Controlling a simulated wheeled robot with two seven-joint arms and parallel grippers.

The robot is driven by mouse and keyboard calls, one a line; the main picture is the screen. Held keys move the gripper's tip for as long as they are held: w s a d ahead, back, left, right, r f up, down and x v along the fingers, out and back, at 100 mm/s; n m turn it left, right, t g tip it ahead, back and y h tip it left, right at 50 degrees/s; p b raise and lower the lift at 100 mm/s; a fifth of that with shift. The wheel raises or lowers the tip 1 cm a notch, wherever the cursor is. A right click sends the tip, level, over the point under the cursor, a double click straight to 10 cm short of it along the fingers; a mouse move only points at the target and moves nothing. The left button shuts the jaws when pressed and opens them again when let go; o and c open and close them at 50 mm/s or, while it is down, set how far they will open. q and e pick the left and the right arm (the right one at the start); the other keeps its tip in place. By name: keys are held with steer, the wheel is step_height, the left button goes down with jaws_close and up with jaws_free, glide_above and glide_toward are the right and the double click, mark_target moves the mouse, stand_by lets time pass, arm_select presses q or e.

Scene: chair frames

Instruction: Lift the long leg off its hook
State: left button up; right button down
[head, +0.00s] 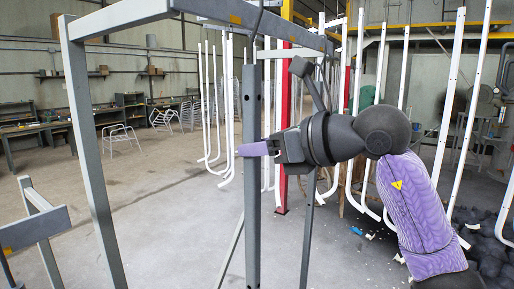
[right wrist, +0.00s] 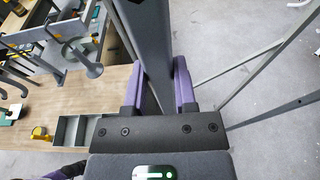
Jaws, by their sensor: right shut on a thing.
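The long leg (head: 252,210) is a dark grey square bar that hangs upright in the middle of the head view, with a hole near its top. A thin dark hook (head: 258,32) comes down from the overhead grey rail to the leg's upper end; the exact contact is too small to tell. My right gripper (head: 256,148) reaches in from the right, with its purple fingers shut around the leg below its top. In the right wrist view the leg (right wrist: 148,45) runs between the two fingers (right wrist: 163,72). My left gripper is not in view.
A grey rack frame (head: 90,150) stands close on the left. Several white bent tubes (head: 228,110) hang behind the leg, near a red post (head: 283,120). The right wrist view shows a wooden bench (right wrist: 100,88) with a vise (right wrist: 80,50) and a grey bin (right wrist: 75,130). Open floor lies left.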

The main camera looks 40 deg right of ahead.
steer(key=b+v, duration=0.2)
steer(key=v, duration=0.3)
steer(key=shift+f, duration=0.1)
stand_by(0.5)
steer(key=shift+s+d, duration=0.1)
